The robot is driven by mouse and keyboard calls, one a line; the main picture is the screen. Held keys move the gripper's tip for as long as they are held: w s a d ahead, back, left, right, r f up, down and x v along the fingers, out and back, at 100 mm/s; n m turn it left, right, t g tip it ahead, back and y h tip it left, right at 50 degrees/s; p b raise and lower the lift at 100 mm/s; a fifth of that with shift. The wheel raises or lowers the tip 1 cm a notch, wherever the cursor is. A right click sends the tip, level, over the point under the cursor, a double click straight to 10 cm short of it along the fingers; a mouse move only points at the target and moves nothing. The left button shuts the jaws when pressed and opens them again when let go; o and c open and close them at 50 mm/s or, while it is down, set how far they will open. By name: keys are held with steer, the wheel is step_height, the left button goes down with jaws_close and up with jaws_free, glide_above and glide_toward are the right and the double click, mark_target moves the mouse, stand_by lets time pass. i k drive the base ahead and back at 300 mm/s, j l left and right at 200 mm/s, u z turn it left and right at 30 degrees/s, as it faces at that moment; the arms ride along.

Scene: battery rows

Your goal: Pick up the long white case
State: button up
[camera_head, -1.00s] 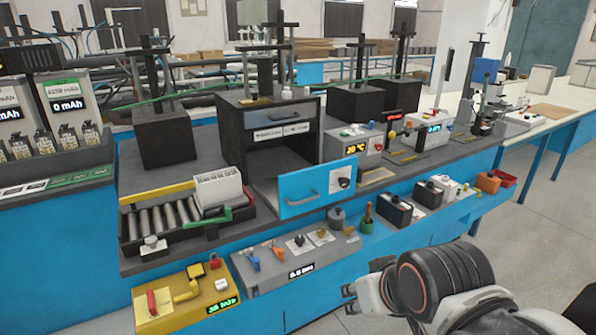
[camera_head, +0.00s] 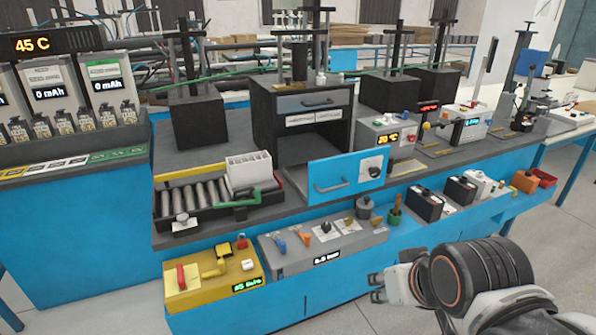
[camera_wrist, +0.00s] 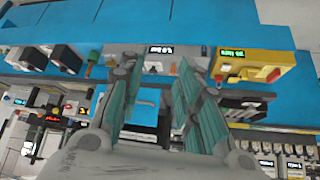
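The long white case (camera_head: 249,170) sits at the right end of a dark roller tray (camera_head: 165,226) on the left part of the grey bench top. It has a ribbed or slotted top, and a green clip-like part (camera_head: 243,200) lies just in front of it. My gripper (camera_head: 376,287) is at the lower right in the head view, in front of the bench and well apart from the case. In the wrist view my gripper (camera_wrist: 160,85) has its two fingers spread apart with nothing between them. I cannot make out the case clearly in the wrist view.
A blue drawer front (camera_head: 346,178) stands open right of the case. A yellow control box (camera_head: 212,277) and a grey control box (camera_head: 322,247) sit on the lower front ledge. A black stand block (camera_head: 198,120) is behind the tray. Grey floor lies in front.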

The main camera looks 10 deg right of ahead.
mark_target(255, 168)
steer(key=i+l, duration=0.15)
steer(key=i, duration=0.4)
steer(key=i+l+u, duration=0.1)
steer(key=i, duration=0.4)
steer(key=i+l, duration=0.25)
steer(key=i, duration=0.3)
